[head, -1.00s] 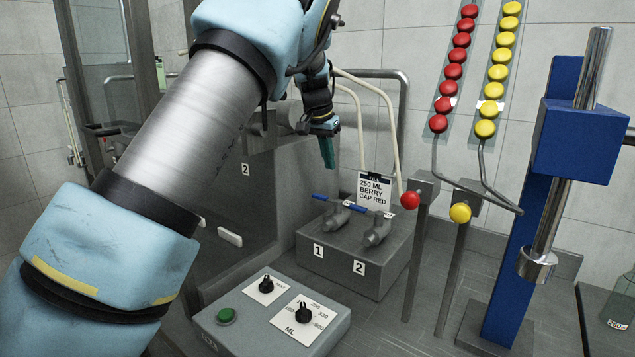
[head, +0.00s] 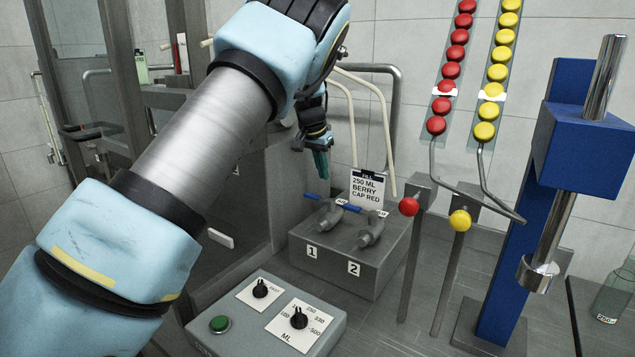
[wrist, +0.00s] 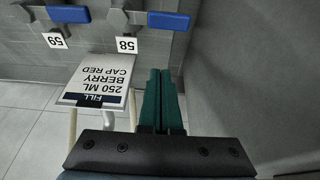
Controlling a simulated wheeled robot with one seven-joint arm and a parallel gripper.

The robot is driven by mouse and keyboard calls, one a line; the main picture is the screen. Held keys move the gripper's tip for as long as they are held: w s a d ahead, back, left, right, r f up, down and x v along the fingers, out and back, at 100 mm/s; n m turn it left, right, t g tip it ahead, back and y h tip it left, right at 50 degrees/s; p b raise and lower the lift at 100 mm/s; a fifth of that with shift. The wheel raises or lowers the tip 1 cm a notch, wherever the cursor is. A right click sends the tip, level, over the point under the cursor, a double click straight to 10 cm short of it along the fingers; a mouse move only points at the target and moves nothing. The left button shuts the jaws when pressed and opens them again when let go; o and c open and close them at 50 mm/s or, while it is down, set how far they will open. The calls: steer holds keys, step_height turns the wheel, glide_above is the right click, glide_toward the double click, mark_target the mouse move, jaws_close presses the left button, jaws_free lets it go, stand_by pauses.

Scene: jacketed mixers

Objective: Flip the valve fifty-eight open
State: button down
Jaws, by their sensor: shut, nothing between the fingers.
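My gripper (head: 321,165) points down with its green fingers together and empty, above the valves in the head view. The fingers also show in the wrist view (wrist: 163,100). Valve fifty-eight has a blue lever (wrist: 167,20) and a white tag "58" (wrist: 127,45), upside down in the wrist view. Its lever sticks out to the right there, beyond the fingertips and apart from them. In the head view it appears to be the left valve (head: 328,217), above label 1, with its blue lever (head: 316,200) pointing left. The tag numbers are too small to read there.
Valve fifty-nine (wrist: 68,14) sits beside it, with a similar lever. A "250 ML BERRY CAP RED" card (head: 367,190) stands behind the valve block (head: 340,265). A control box (head: 265,315) stands in front; red (head: 409,206) and yellow (head: 460,220) knobs are to the right.

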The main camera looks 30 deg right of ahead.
mark_target(313, 196)
steer(key=p+x, duration=0.2)
steer(key=x, duration=0.1)
steer(key=shift+a+f, duration=0.1)
steer(key=shift+f, duration=0.35)
steer(key=shift+s+a+f+p, duration=0.1)
steer(key=shift+s+a+p, duration=0.35)
steer(key=shift+a, duration=0.3)
steer(key=shift+s+a+f+p, duration=0.1)
steer(key=shift+s+a+p, duration=0.3)
steer(key=shift+a, duration=0.35)
steer(key=shift+a+b, duration=0.1)
steer(key=shift+b, duration=0.2)
